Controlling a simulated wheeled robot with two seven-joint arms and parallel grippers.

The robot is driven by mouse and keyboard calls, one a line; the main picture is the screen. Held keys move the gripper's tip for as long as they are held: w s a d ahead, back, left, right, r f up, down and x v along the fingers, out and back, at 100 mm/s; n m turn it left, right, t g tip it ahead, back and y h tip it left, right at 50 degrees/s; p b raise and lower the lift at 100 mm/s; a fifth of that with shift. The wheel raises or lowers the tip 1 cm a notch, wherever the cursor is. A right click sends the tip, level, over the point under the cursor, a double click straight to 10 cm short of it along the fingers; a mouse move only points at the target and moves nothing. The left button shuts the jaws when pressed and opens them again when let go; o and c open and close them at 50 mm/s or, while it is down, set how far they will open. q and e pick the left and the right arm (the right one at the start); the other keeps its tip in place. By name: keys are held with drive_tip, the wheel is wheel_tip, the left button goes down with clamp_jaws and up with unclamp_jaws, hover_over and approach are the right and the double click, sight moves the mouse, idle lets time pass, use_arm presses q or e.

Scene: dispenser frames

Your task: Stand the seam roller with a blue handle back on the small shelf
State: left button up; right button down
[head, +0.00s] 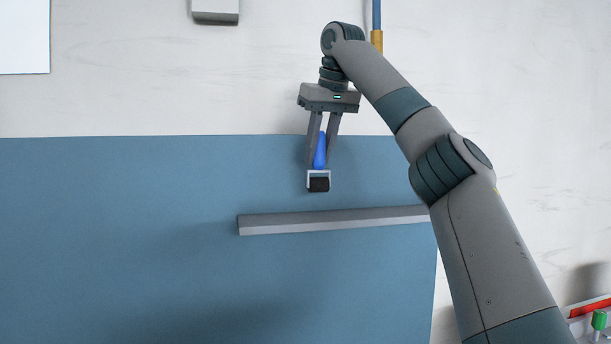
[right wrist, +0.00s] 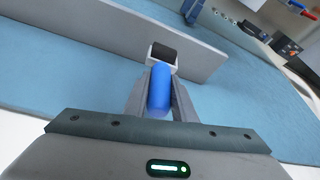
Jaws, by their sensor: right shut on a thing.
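The seam roller (head: 319,182) has a blue handle, a pale fork and a black roller. My right gripper (head: 321,150) is shut on its blue handle, with the roller end sticking out past the fingertips. In the right wrist view the seam roller (right wrist: 161,82) lies between the fingers, roller pointing away from the palm. It is over the blue mat; I cannot tell its exact height. No small shelf can be made out for certain. My left gripper is not in view.
A long grey bar (head: 330,220) lies across the blue mat (head: 120,220) just in front of the roller; it also shows in the right wrist view (right wrist: 120,38). A grey block (head: 215,16) is at the back. The mat's left part is clear.

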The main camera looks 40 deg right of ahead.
sight(314, 184)
drive_tip(key=w+f, duration=0.1)
drive_tip(key=w, duration=0.1)
drive_tip(key=w+f+p, duration=0.1)
drive_tip(key=w+f, duration=0.1)
drive_tip(key=shift+w+a, duration=0.1)
drive_tip(key=shift+w, duration=0.05)
wheel_tip(314, 184, down, 3)
drive_tip(key=shift+f+p, duration=0.2)
drive_tip(key=shift+p, duration=0.55)
drive_tip(key=shift+f, duration=0.1)
